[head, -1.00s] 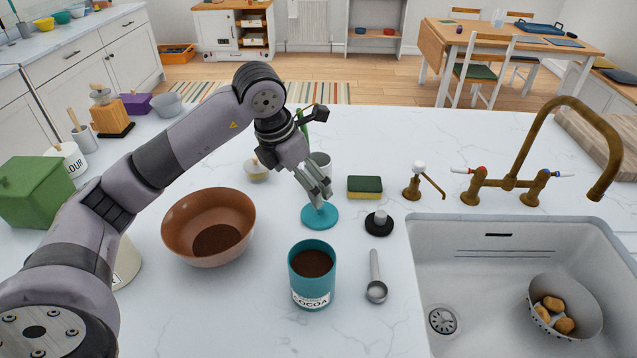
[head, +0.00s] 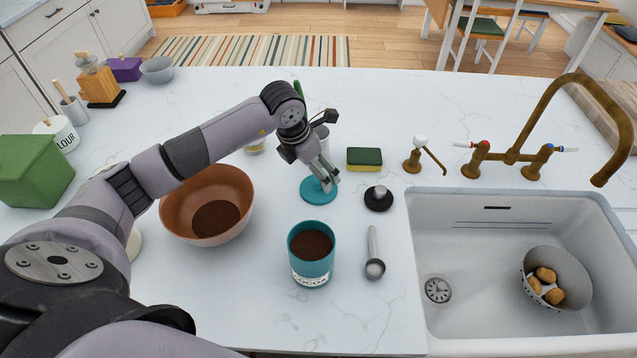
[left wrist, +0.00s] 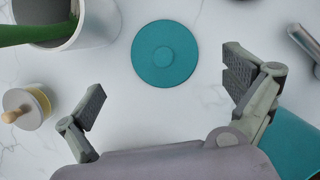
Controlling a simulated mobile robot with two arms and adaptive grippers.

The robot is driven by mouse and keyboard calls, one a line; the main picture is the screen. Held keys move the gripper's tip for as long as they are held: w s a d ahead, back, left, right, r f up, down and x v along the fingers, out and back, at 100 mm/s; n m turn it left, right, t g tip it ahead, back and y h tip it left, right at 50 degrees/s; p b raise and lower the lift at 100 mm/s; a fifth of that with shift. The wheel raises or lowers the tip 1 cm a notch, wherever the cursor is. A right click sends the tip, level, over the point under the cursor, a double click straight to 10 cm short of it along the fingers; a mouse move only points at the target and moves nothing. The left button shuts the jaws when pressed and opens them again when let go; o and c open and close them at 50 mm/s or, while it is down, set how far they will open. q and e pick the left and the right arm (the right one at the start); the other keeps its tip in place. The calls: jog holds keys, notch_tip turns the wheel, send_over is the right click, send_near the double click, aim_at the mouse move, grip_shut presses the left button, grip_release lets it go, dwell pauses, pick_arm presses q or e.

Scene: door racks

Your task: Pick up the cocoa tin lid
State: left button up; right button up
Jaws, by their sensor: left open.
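The cocoa tin lid (head: 316,190) is a flat teal disc lying on the white counter behind the tin. In the left wrist view the lid (left wrist: 165,54) shows whole, with a small round raised middle. The teal cocoa tin (head: 312,257) stands open in front of it, full of brown powder. My left gripper (head: 330,186) is over the lid in the head view. In the left wrist view my left gripper (left wrist: 165,88) has its fingers wide apart, with nothing between them, and the lid lies ahead of the gap. My right gripper is not in view.
A terracotta bowl (head: 206,208) stands left of the tin. A metal scoop (head: 374,256), a black disc with a knob (head: 378,197) and a sponge (head: 364,158) lie to the right. A cup with a green item (left wrist: 66,22) is close behind the gripper. The sink (head: 510,290) is at right.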

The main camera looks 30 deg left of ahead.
aim_at(318, 181)
pick_arm(q)
jog(key=shift+f, duration=0.2)
jog(key=shift+w+d+f+p, duration=0.1)
jog(key=shift+d+f+p, duration=0.1)
jog(key=shift+p, duration=0.1)
jog(key=p+x, duration=0.2)
jog(key=x, duration=0.2)
jog(key=shift+f, duration=0.2)
jog(key=shift+w+d+f, duration=0.1)
jog(key=shift+w+f, duration=0.05)
jog(key=shift+f, duration=0.05)
jog(key=shift+c, duration=0.5)
